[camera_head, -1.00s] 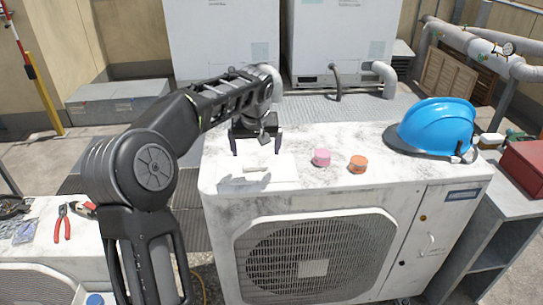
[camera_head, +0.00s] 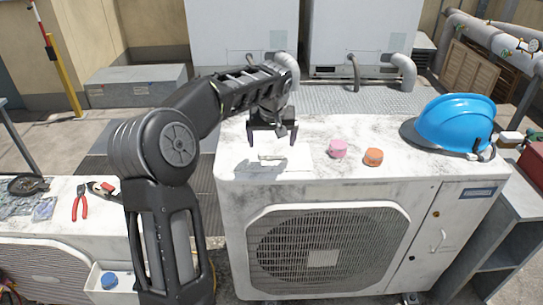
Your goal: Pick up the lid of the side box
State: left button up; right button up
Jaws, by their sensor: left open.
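A flat white lid (camera_head: 298,160) with a small raised handle (camera_head: 272,156) lies on top of the white condenser unit, near its left front corner. My left gripper (camera_head: 273,142) is open above the lid, pointing down, with one fingertip on each side of the handle in the picture. The fingers hold nothing, and whether they touch the lid is hard to tell. An open white side box (camera_head: 122,296) with a blue round piece (camera_head: 109,281) in it shows at the lower left, partly hidden behind my arm. My right gripper is not in view.
On the condenser (camera_head: 230,190), a pink cap (camera_head: 338,148) and an orange cap (camera_head: 373,157) stand right of the lid, with a blue helmet (camera_head: 455,122) farther right. Red pliers (camera_head: 81,202) lie on the left unit. A grey shelf (camera_head: 505,220) stands at the right.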

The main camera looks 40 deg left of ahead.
aim_at(271, 151)
pick_arm(q)
jog(key=shift+w+a+f+p, duration=0.1)
jog(key=shift+a+f+p, duration=0.1)
jog(key=shift+f+p, duration=0.25)
jog(key=p+x, duration=0.1)
jog(key=x, duration=0.2)
jog(key=shift+f+p, duration=0.3)
jog(key=shift+w+a+f, duration=0.1)
jog(key=shift+w+f, duration=0.05)
jog(key=shift+f, duration=0.15)
jog(key=shift+r, duration=0.1)
jog(key=c, duration=1.8)
jog(key=shift+o, duration=0.2)
